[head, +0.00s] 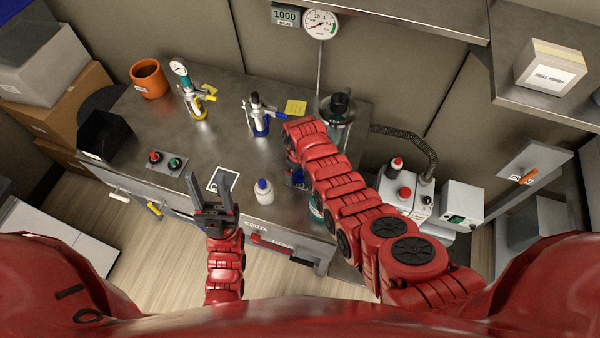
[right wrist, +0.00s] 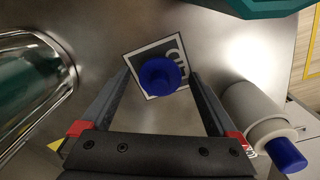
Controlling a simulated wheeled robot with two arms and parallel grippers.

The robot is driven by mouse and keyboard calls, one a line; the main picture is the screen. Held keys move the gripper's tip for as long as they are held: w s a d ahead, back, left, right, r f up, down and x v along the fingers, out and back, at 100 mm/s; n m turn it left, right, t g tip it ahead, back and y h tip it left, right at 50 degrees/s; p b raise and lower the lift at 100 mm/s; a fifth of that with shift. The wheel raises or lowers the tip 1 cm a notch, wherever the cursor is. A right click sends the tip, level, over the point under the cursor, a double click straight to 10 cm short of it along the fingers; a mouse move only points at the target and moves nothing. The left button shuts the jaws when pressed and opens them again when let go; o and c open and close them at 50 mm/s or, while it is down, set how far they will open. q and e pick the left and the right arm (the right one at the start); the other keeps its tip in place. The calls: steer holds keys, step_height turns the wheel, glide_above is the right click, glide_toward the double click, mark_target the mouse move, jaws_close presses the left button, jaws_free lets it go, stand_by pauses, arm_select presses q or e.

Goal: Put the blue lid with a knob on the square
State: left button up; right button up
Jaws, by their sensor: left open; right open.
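The blue lid (right wrist: 160,76), with its round knob facing up, shows in the right wrist view over a dark, white-bordered square (right wrist: 145,62) with white lettering, partly hidden by the lid. I cannot tell whether it touches the square. My right gripper (right wrist: 160,78) is open, its fingertips on either side of the lid. In the head view, a little blue of the lid (head: 298,177) shows beside my right arm, which hides the gripper. Another white-bordered square (head: 224,179) lies further left on the bench. My left gripper (head: 213,188) is open and empty, just in front of and partly over that square.
A white bottle with a blue cap (head: 264,192) stands between the grippers; it also shows in the right wrist view (right wrist: 265,125). A glass vessel (right wrist: 35,85) is close by on the other side. Valve fittings (head: 260,118) and an orange pot (head: 149,79) stand farther back.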

mark_target(300, 173)
step_height(300, 173, up, 8)
steer(key=shift+r+b, duration=0.1)
steer(key=shift+b, duration=1.1)
steer(key=r, duration=0.3)
steer(key=shift+s+a+r+p, duration=0.1)
steer(key=shift+s+r+p, duration=0.1)
steer(key=shift+r+p, duration=0.15)
